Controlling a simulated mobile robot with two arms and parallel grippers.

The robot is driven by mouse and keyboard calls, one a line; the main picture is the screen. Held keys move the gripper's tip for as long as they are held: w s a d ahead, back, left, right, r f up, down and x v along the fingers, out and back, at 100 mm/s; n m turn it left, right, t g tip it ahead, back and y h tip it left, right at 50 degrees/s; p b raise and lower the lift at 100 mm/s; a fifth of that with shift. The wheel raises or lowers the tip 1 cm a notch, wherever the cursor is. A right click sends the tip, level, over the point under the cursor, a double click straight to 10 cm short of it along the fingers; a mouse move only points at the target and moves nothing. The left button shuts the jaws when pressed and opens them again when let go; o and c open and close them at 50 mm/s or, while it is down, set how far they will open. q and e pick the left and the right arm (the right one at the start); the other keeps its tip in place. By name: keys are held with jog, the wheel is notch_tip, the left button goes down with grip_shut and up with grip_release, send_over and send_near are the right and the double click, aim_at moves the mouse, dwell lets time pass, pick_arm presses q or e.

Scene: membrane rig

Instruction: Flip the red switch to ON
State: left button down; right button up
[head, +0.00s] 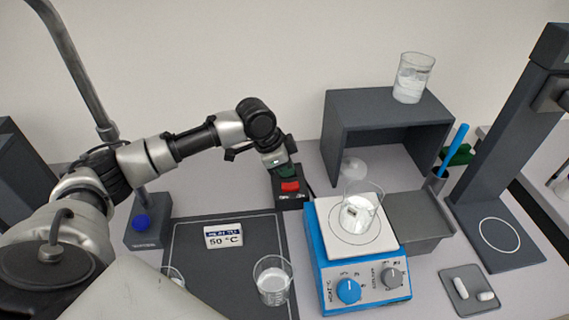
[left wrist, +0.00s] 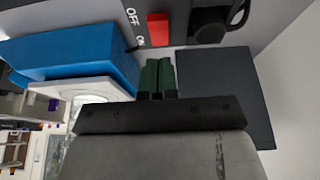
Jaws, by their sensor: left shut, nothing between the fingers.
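The red switch (head: 290,186) sits on a small dark switch box (head: 291,201) left of the blue stirrer. In the left wrist view the red switch (left wrist: 158,29) shows at the top, beside white OFF and ON labels. My left gripper (head: 287,172) is just behind and above the switch in the head view, with its green fingers pointing down. In the left wrist view the fingers (left wrist: 157,62) are together and empty, with a narrow gap in the picture between their tips and the switch. I cannot tell whether they touch the box. My right gripper is not in view.
A blue hot-plate stirrer (head: 340,285) with a beaker (head: 361,207) on it stands right of the switch box. A grey shelf (head: 385,103) with a beaker on top is behind. Another beaker (head: 272,281) stands on the dark mat (head: 190,265) in front.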

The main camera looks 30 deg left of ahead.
pick_arm(q)
jog(key=d+b+v, duration=0.1)
jog(key=b+v, duration=0.1)
jog(key=v, duration=0.7)
jog(key=shift+w+a+r, duration=0.15)
jog(key=shift+w+r, duration=0.1)
jog(key=shift+r, duration=0.35)
